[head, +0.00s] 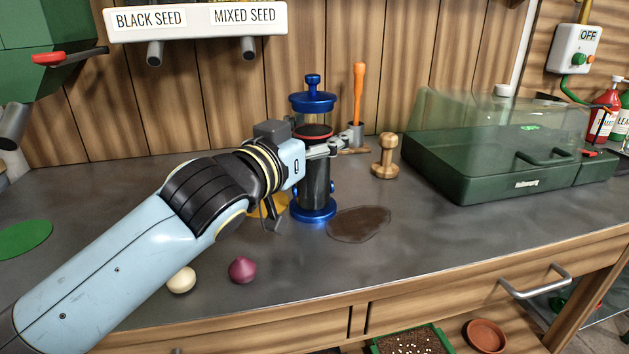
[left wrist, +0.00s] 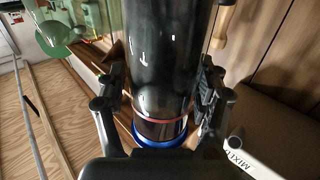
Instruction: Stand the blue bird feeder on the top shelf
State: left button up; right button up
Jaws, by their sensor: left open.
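The blue bird feeder (head: 316,185) stands upright on the grey workbench (head: 120,240), with a blue lid and knob, a dark tube and a blue base. My left gripper (head: 303,180) is at the tube, partly covering it. In the left wrist view the feeder's dark tube (left wrist: 168,50) lies between the two open fingers of my left gripper (left wrist: 160,88). A red ring and a blue rim show at its near end. I cannot tell whether either finger touches the tube. The top shelf cannot be made out. My right gripper is not in view.
Behind the feeder are a cup (head: 355,133) with an orange-handled tool and a wooden knob-shaped piece (head: 385,157). A dark patch (head: 358,224) lies beside the base. A green case (head: 470,160) stands right. A purple ball-like item (head: 242,270) and a pale one (head: 181,280) lie in front.

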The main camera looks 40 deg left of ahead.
pick_arm(q)
jog(key=shift+w+a, duration=0.2)
jog(key=shift+w, duration=1.3)
grip_shut()
jog(key=shift+r, duration=0.1)
